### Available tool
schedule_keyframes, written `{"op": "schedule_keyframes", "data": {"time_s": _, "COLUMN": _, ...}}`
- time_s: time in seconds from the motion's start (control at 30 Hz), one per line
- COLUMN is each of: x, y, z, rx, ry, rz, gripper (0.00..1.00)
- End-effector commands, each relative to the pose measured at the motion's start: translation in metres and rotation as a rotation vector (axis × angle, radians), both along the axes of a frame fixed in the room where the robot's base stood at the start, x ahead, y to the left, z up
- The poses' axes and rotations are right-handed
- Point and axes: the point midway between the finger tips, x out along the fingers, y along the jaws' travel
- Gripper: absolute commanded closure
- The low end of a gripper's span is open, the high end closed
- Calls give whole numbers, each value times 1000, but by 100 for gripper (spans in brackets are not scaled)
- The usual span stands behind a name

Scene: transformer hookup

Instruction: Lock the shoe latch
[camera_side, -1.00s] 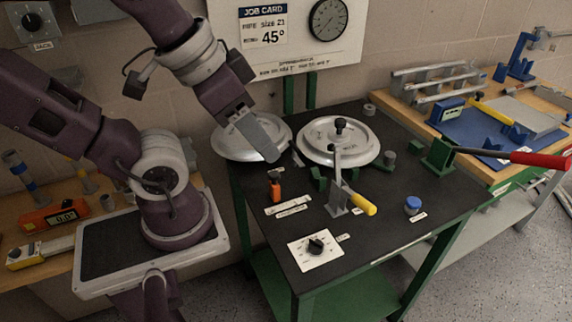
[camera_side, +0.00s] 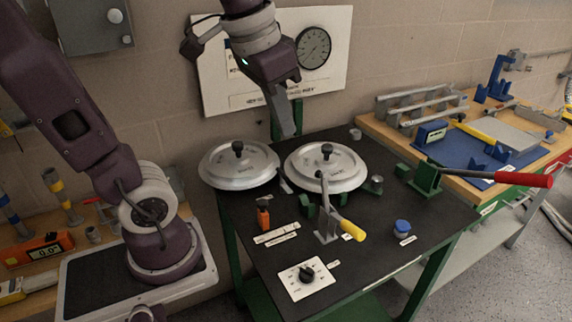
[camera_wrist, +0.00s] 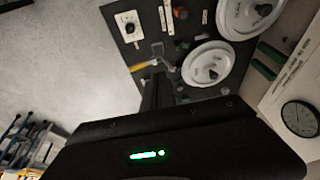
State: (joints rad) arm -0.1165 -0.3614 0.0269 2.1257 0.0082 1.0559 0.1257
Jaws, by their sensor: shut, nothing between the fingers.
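No label that I can read marks the shoe latch. A small lever with a yellow handle (camera_side: 352,230) stands on a grey bracket at the middle of the black bench; its yellow handle (camera_wrist: 143,66) also shows in the wrist view. A small upright orange part with a dark base (camera_side: 263,217) stands to its left. My gripper (camera_side: 290,132) is shut and empty, in the air near the back left of the right round grey disc (camera_side: 325,172), apart from the lever. In the wrist view my gripper (camera_wrist: 156,88) points towards the bench.
A second grey disc (camera_side: 238,170) lies on the left. Both discs have dark knobs. A blue knob (camera_side: 402,226), a white dial plate (camera_side: 306,279) and a long lever with a red handle (camera_side: 520,179) surround the bench's middle. A gauge board (camera_side: 325,75) stands behind. The front right is mostly clear.

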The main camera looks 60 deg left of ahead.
Motion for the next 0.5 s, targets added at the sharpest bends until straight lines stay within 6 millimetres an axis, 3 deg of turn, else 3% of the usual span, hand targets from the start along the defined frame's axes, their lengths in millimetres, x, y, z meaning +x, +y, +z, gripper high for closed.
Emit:
{"op": "schedule_keyframes", "data": {"time_s": 0.03, "x": 25, "y": 15, "z": 2, "rx": 4, "ry": 52, "rz": 12, "gripper": 100}}
{"op": "schedule_keyframes", "data": {"time_s": 0.17, "x": 84, "y": 59, "z": -4, "rx": 10, "ry": 177, "rz": 26, "gripper": 100}}
{"op": "schedule_keyframes", "data": {"time_s": 0.3, "x": 137, "y": 116, "z": -35, "rx": 1, "ry": 314, "rz": 36, "gripper": 100}}
{"op": "schedule_keyframes", "data": {"time_s": 0.5, "x": 175, "y": 189, "z": -99, "rx": -31, "ry": 474, "rz": 33, "gripper": 100}}
